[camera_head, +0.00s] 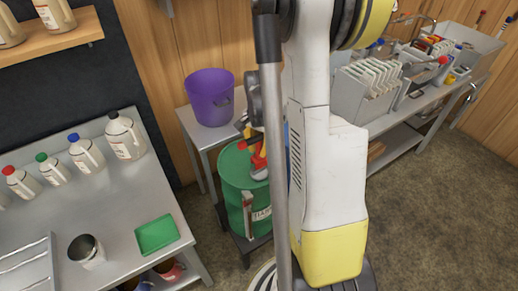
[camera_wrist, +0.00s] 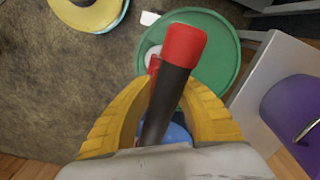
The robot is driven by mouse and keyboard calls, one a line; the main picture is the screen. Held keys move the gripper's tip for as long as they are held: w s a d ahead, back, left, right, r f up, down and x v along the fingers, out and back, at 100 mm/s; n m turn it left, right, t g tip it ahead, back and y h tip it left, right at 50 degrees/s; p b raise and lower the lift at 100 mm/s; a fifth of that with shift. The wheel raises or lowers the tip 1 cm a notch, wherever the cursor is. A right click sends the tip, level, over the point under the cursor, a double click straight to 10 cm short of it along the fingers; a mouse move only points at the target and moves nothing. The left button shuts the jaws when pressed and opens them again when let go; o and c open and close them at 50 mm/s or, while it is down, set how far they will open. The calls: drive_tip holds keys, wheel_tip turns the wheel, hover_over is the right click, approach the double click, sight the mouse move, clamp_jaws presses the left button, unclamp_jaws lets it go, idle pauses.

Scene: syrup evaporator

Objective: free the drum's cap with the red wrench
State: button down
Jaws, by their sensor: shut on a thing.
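The green drum (camera_head: 238,203) stands upright beside the grey table, and its round top fills the upper middle of the wrist view (camera_wrist: 218,62). The red wrench (camera_head: 259,159) is over the drum's top; in the wrist view its dark handle with a red end (camera_wrist: 185,45) runs up between my yellow fingers. My gripper (camera_wrist: 167,92) is shut on the wrench, above the drum. A pale round piece (camera_wrist: 152,53), perhaps the cap, shows beside the handle, with a smaller red part against it. The wrench largely hides this spot, so I cannot tell whether it is seated on the cap.
A purple bucket (camera_head: 208,96) stands on the grey table behind the drum. At left, a metal table holds several jugs, a green tray (camera_head: 157,234) and a metal cup (camera_head: 86,251). A cluttered bench (camera_head: 432,95) runs along the right wall. Open floor lies at right.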

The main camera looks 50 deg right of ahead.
sight(259, 158)
drive_tip(key=shift+f+b, duration=0.3)
drive_tip(key=shift+f, duration=0.1)
drive_tip(key=shift+f+b, duration=1)
drive_tip(key=shift+f, duration=0.15)
drive_tip(key=shift+f, duration=0.15)
drive_tip(key=shift+f+b, duration=0.45)
drive_tip(key=shift+b, duration=0.15)
drive_tip(key=n, duration=0.5)
drive_tip(key=shift+n+b, duration=0.35)
drive_tip(key=shift+n, duration=0.05)
drive_tip(key=n, duration=0.5)
drive_tip(key=shift+n+b, duration=0.35)
drive_tip(key=shift+n, duration=0.05)
